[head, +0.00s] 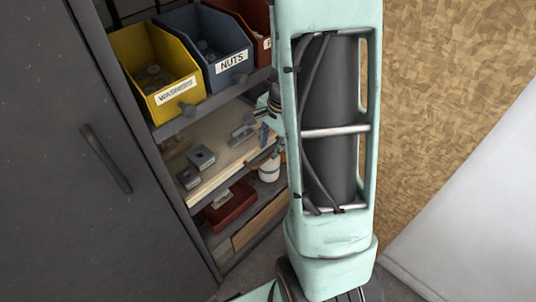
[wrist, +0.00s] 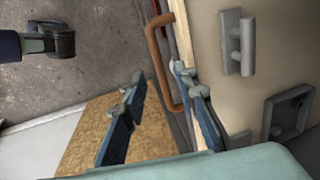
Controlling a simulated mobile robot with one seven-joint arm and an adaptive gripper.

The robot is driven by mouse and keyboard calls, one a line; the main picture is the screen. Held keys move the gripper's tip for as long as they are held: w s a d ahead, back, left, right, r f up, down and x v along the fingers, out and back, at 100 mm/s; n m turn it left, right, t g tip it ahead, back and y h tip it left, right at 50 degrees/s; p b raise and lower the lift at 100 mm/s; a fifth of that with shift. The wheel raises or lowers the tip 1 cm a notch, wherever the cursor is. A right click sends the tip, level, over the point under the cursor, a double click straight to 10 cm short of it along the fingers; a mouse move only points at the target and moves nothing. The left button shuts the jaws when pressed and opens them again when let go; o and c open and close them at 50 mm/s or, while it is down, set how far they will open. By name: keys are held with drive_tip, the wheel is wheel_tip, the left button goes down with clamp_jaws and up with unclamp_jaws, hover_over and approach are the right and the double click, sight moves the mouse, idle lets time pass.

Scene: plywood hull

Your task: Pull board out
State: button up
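The board (head: 222,147) is a pale wooden pull-out shelf in the dark cabinet, with grey metal pieces on top. Its copper-brown handle (head: 258,164) shows partly at the front edge, beside my arm. In the wrist view the board (wrist: 219,88) fills the right side, and the bar handle (wrist: 152,55) stands off its front edge. My gripper (wrist: 157,75) is open and empty. Its two fingertips appear on either side of the handle in the picture; I cannot tell how far apart in depth they are. In the head view my arm hides most of the gripper.
A yellow washers bin (head: 137,82) and a blue nuts bin (head: 227,62) stand on the shelf above, with a red bin (head: 256,17) beside them. A red box (head: 229,205) and a white bottle (head: 269,169) sit below. A grey door (head: 75,170) stands left.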

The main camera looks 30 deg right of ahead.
sight(268, 156)
drive_tip(key=shift+w+a+f+b, duration=0.1)
drive_tip(key=shift+w+f+b, duration=0.05)
drive_tip(key=shift+f, duration=0.7)
drive_tip(key=shift+w+f+b, duration=0.15)
drive_tip(key=shift+f, duration=0.7)
clamp_jaws()
